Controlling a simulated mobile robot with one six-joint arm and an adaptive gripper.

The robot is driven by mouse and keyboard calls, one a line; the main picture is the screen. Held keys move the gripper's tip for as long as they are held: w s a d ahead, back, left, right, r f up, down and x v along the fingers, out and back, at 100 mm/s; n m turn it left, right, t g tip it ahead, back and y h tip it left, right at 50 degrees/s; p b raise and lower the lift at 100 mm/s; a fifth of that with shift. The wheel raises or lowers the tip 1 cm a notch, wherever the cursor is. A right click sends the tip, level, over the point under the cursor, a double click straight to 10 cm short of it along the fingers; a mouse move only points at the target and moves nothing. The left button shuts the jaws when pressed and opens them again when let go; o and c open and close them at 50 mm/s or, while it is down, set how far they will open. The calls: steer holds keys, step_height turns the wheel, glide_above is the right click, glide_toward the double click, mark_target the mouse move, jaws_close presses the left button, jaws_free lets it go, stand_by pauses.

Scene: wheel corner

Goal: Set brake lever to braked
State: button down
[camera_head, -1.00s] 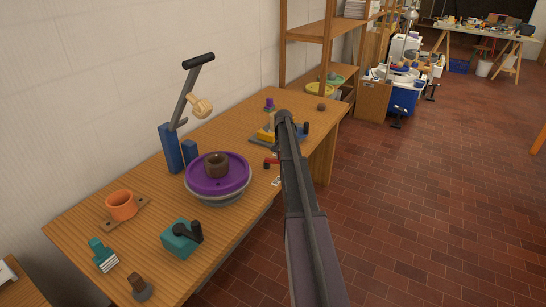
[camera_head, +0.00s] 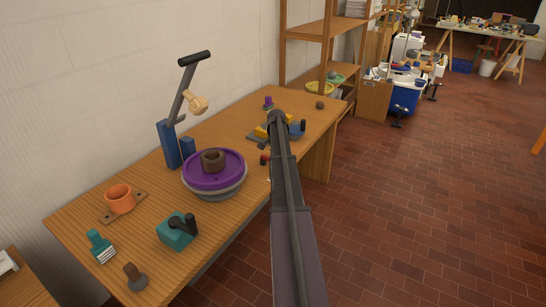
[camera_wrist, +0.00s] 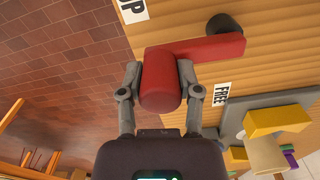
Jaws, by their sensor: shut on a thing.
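The brake lever is red, with a flat arm (camera_wrist: 205,48) running from a dark round pivot (camera_wrist: 222,26) to a thick red handle (camera_wrist: 160,80) in the wrist view. My gripper (camera_wrist: 160,80) is shut on this handle, one finger on each side. A FREE label (camera_wrist: 221,94) lies right of the handle. Another label ending in "OP" (camera_wrist: 132,10) lies above and left, partly cut off. The lever arm lies between the two labels. In the head view only a small red part (camera_head: 263,159) shows beside my arm, which hides the rest and my gripper.
The wooden bench (camera_head: 225,220) runs along the wall. A purple wheel (camera_head: 213,168), a blue stand with a tall lever (camera_head: 168,145), a teal box with a crank (camera_head: 177,231) and an orange cup (camera_head: 120,198) stand on it. Yellow blocks (camera_wrist: 278,120) lie near my gripper.

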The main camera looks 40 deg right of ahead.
steer(key=shift+a, duration=0.2)
steer(key=shift+c, duration=1.5)
jaws_free()
steer(key=shift+s+d, duration=0.1)
steer(key=shift+d, duration=0.05)
steer(key=shift+r, duration=0.1)
